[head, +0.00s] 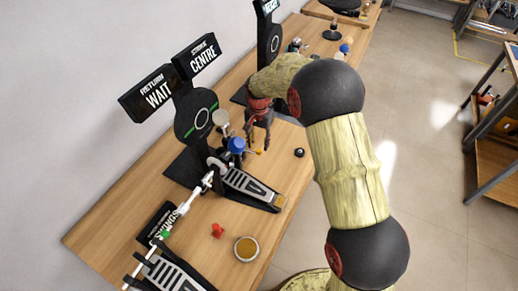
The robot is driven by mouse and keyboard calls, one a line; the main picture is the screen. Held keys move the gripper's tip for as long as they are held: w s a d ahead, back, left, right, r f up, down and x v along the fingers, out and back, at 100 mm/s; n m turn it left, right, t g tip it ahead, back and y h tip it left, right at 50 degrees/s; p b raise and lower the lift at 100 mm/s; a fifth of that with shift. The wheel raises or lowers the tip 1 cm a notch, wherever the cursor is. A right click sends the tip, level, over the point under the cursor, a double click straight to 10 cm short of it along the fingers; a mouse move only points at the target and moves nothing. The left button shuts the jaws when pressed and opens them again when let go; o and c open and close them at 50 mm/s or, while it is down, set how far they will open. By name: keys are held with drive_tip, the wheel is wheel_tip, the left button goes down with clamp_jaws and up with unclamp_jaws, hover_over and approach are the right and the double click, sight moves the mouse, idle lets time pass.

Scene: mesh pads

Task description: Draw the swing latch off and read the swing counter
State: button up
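A black pedal with a silver footboard (250,187) stands on the wooden bench. Its beater heads, one pale (221,118) and one blue (236,145), stand in front of a round dark pad (196,115). A black box lettered SWINGS (158,224) lies at the lower left, with its digits not readable. A silver rod (190,203) runs between the pedals. I cannot pick out the swing latch for certain. My gripper (258,148) hangs fingers down just right of the blue beater head. Its fingers look apart, with a small yellow-orange spot between or behind them.
Signs read RETURN WAIT (155,93) and STRIKE CENTRE (198,58). A red piece (218,230), a round tan-topped dish (246,248) and a black knob (299,153) sit on the bench (120,215). A second pedal (168,274) is at the bottom. My arm covers the bench's right side.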

sight(259, 151)
drive_tip(key=shift+f, duration=2)
drive_tip(key=shift+c, duration=0.3)
clamp_jaws()
